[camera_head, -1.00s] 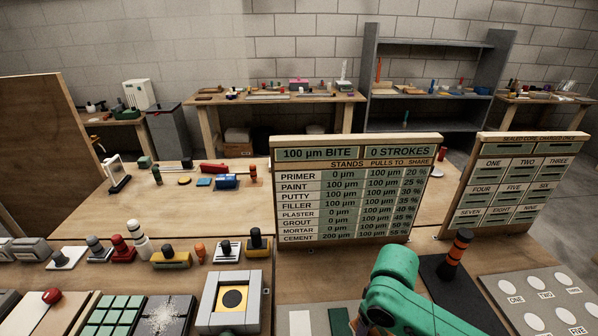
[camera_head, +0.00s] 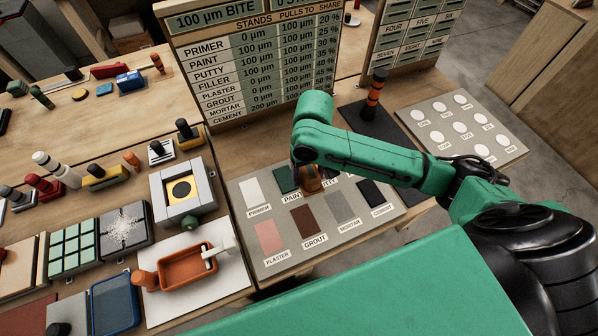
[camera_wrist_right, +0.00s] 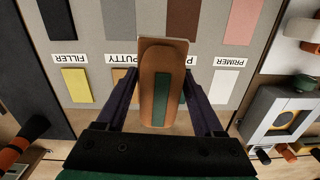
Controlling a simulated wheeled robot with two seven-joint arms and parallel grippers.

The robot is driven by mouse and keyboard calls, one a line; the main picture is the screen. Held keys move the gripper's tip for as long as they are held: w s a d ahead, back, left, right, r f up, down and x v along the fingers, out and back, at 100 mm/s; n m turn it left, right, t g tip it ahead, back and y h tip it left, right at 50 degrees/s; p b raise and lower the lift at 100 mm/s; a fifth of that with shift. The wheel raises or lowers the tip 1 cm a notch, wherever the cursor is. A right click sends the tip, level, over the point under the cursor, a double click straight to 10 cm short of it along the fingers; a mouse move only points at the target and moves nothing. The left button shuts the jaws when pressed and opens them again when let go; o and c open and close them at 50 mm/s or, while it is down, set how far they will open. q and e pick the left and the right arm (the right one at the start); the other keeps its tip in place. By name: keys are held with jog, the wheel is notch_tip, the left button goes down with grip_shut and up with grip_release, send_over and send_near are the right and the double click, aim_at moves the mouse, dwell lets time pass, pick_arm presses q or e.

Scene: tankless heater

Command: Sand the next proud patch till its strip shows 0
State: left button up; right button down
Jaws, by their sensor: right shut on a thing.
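My right gripper (camera_head: 308,182) is low over the patch board (camera_head: 244,237), near the paint and putty patches. In the right wrist view my right gripper (camera_wrist_right: 166,105) is shut on an orange-brown sanding block (camera_wrist_right: 150,85) with a dark green stripe. In the head view the block (camera_head: 312,184) is mostly hidden. Contact with the board cannot be told. The white primer patch (camera_head: 253,193) and green paint patch (camera_head: 285,179) lie left of it. The yellow filler patch (camera_wrist_right: 77,86) shows in the wrist view. The readout board (camera_head: 260,70) stands behind; its cement strip reads 200 µm. My left gripper is out of view.
A black mat (camera_head: 385,135) with an orange-banded black handle (camera_head: 374,95) lies behind my right arm. A plate of white discs (camera_head: 462,128) is at right. An orange tray (camera_head: 188,268), a grey frame (camera_head: 180,192) and several handled tools stand at left.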

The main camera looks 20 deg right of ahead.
jog(key=p, duration=0.2)
send_over(289, 186)
notch_tip(289, 186, down, 3)
jog(key=shift+r+n, duration=0.15)
jog(key=shift+n, duration=0.25)
jog(key=shift+w+a+f, duration=0.1)
jog(key=shift+a+f, duration=0.05)
jog(key=shift+f, duration=0.05)
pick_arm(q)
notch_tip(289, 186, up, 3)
pick_arm(e)
jog(key=shift+r, duration=0.1)
jog(key=shift+r+p, duration=0.15)
jog(key=shift+p, duration=0.5)
notch_tip(289, 186, down, 3)
jog(key=shift+r+b, duration=0.1)
jog(key=shift+b, duration=0.45)
jog(key=shift+f, duration=0.6)
pick_arm(q)
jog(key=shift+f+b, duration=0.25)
jog(key=shift+b, duration=0.1)
pick_arm(e)
jog(key=shift+f, duration=0.5)
